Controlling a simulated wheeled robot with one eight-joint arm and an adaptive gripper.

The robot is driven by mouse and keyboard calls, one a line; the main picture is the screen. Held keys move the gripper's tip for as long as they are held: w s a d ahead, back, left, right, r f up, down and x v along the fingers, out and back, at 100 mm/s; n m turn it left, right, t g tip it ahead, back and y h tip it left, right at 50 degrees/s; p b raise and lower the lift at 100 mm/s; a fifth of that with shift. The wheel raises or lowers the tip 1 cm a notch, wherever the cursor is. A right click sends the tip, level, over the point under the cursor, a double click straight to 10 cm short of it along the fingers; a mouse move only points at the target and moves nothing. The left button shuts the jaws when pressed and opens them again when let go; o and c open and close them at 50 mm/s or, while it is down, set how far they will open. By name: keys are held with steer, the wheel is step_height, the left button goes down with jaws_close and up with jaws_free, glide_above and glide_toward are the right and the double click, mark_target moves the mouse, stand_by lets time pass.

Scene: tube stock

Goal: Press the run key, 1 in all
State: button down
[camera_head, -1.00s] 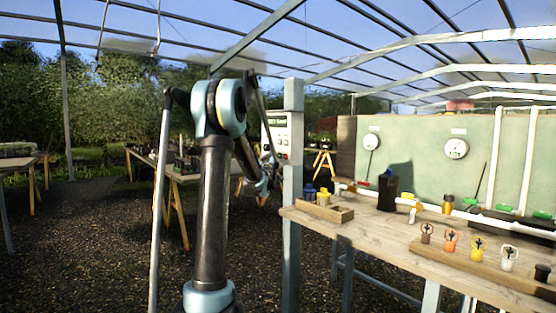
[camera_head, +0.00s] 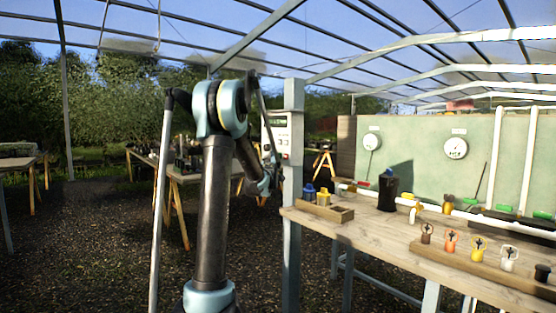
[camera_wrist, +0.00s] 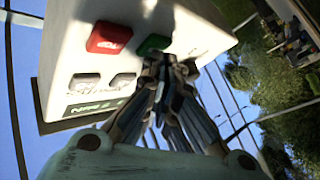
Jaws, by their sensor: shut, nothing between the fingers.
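A white control box (camera_wrist: 190,25) fills the upper part of the wrist view. It carries a red key (camera_wrist: 110,37), a green key (camera_wrist: 153,44), two grey keys (camera_wrist: 103,82) and a small green display. The lettering on the green key cannot be read; the red key has faint white marks. My gripper (camera_wrist: 168,60) is shut and empty, its fingertips at the lower edge of the green key. Whether they touch it cannot be told. In the head view the box (camera_head: 283,135) is on the grey post, partly behind my arm, with my gripper (camera_head: 268,184) beside and below it.
The grey post (camera_head: 292,210) stands close to my arm. A wooden bench (camera_head: 370,228) at the right holds a wooden tray, a black container and several coloured-topped tubes. Another table (camera_head: 185,178) stands behind my arm. The gravel floor at the left is open.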

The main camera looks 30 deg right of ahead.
steer(key=shift+d, duration=0.15)
stand_by(0.5)
steer(key=shift+s+a, duration=0.1)
steer(key=shift+a, duration=0.7)
steer(key=a, duration=0.5)
steer(key=shift+s, duration=0.15)
stand_by(0.8)
